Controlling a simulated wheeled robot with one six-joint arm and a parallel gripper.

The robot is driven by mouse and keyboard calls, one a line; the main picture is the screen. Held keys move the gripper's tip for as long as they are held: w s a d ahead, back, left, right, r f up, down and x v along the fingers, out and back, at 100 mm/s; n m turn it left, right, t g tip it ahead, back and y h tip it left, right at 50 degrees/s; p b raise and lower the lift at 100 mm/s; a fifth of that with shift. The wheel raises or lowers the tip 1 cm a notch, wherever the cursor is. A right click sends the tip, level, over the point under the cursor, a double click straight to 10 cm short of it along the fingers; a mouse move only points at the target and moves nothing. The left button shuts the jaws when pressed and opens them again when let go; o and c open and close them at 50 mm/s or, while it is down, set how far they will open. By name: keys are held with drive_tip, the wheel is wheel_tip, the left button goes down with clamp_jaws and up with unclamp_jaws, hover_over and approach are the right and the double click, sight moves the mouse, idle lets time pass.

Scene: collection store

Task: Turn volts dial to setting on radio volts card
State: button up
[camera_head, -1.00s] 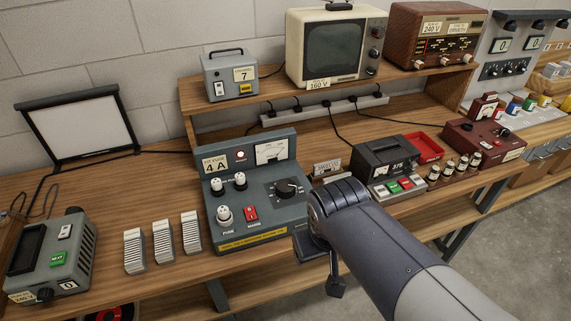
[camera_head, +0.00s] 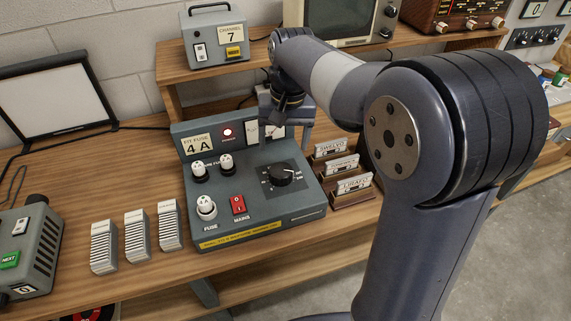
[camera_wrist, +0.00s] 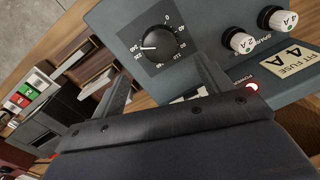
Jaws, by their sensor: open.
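The black volts dial (camera_head: 281,176) is on the sloped top of the grey test console (camera_head: 225,222). In the wrist view the dial (camera_wrist: 159,42) has white numbers around it, and its pale pointer mark faces left in that picture. I cannot tell its exact setting. My gripper (camera_head: 287,112) is open and empty, above the console's back panel and apart from the dial. In the wrist view its fingers (camera_wrist: 163,75) are spread below the dial. The brown radio (camera_head: 450,18) is on the upper shelf, cut by the top edge; its volts card is not readable now.
White card stacks (camera_head: 136,236) stand left.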

sight(281, 169)
drive_tip(key=f, duration=0.9)
drive_tip(key=shift+a, duration=0.3)
drive_tip(key=shift+c, duration=0.3)
drive_tip(key=shift+r, duration=0.1)
drive_tip(key=c, duration=0.9)
